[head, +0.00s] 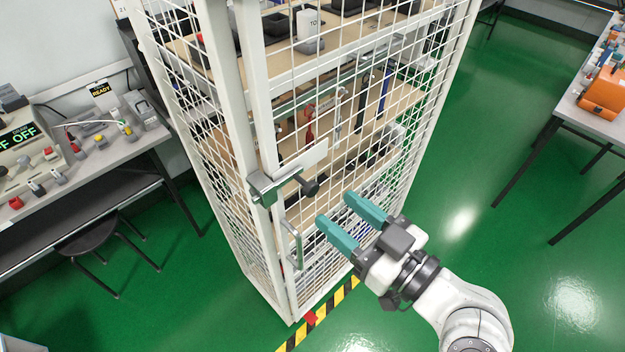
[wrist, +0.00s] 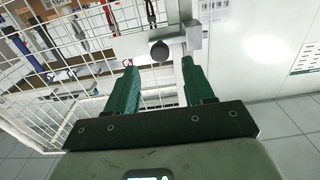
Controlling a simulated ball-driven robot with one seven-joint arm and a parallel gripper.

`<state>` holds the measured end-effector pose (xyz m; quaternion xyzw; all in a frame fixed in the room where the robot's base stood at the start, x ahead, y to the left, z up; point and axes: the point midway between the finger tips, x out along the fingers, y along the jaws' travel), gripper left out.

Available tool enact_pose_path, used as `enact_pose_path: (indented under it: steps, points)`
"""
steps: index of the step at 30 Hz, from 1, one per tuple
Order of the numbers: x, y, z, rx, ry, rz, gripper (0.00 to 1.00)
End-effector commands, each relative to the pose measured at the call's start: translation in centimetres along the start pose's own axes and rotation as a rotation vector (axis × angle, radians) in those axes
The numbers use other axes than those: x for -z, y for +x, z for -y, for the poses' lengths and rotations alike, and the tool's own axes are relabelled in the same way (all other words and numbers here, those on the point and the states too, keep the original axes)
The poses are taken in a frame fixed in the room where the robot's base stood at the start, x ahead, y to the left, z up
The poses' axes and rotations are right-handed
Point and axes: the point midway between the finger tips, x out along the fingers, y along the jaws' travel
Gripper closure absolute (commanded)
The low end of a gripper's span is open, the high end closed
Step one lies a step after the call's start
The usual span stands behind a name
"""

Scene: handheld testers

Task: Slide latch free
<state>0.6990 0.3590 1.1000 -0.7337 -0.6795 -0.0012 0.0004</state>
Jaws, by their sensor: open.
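The latch (head: 264,188) is a grey metal housing on the front post of a white mesh cage, with a bar and a dark round knob (head: 310,187) sticking out to its right. My gripper (head: 336,208) is open with teal fingers, empty, just to the lower right of the knob and pointing toward it. In the wrist view the knob (wrist: 159,50) shows just beyond the fingertips, in line with the gap between them (wrist: 159,65). No contact with the knob is visible.
A pale pull handle (head: 293,246) is on the cage door below the latch. Mesh (head: 340,100) encloses shelves of tools. Benches stand at left (head: 110,150) and right (head: 580,100), with a stool (head: 88,236) at left. Green floor (head: 455,180) is clear right of the cage.

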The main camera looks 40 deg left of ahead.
Motion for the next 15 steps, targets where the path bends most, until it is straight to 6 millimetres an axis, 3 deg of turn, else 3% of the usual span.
enact_pose_path:
  steps: [6, 15]
  points:
    - [0.3, 4.1, 0.0, 0.003, 0.001, 0.003, 0.47]
    - [0.0, 7.1, 0.0, 0.000, 0.001, 0.003, 0.47]
